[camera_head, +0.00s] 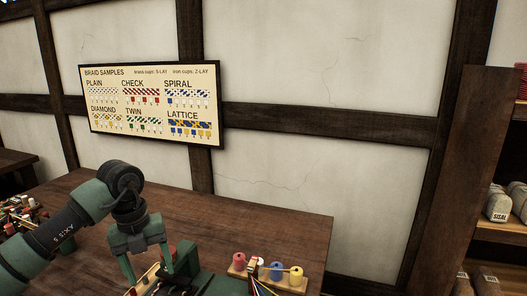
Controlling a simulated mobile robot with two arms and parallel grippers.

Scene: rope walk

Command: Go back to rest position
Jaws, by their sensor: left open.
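My left gripper (149,271) points down over the wooden table (285,224) near the bottom of the head view. Its two green fingers are apart. A light wooden piece shows low between and beside them, partly cut off by the frame edge; I see no grip on it. My right gripper is not in view.
A wooden rack (294,285) with red, blue and yellow spools stands at the table's right end. Coloured strands and a dark green part lie left of it. Small bobbins (22,212) crowd the left. A braid sample board (151,104) hangs on the wall. Shelves (500,258) stand right.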

